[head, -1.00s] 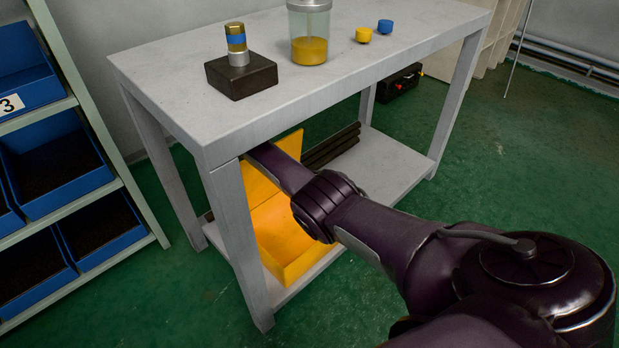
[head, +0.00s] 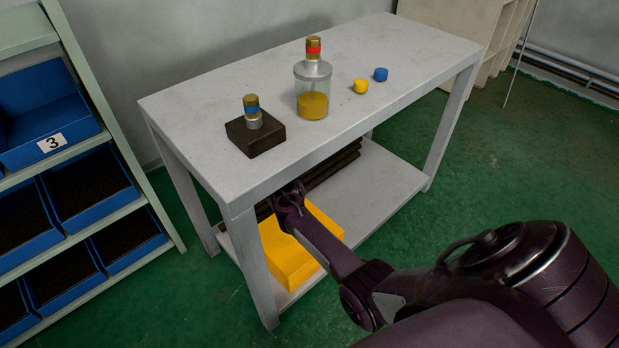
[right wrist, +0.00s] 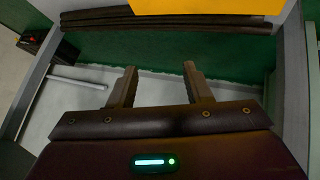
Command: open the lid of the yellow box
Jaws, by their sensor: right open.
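The yellow box (head: 287,258) sits on the lower shelf of the grey table, near its left end. Its top looks flat, with the lid seemingly down, though my arm and the table leg hide part of it. My right gripper (head: 287,190) is under the tabletop, above the far side of the box; its fingertips are hard to make out there. In the right wrist view my right gripper (right wrist: 160,75) is open with nothing between its fingers. A yellow part of the box (right wrist: 205,6) shows at the top edge, beyond the fingers. My left gripper is not in view.
The grey tabletop (head: 400,55) is above, bearing a dark block (head: 255,140), a jar (head: 312,95) and yellow and blue caps. Dark pipes (head: 335,165) lie at the back of the lower shelf. Blue bins stand left. The lower shelf's right part is clear.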

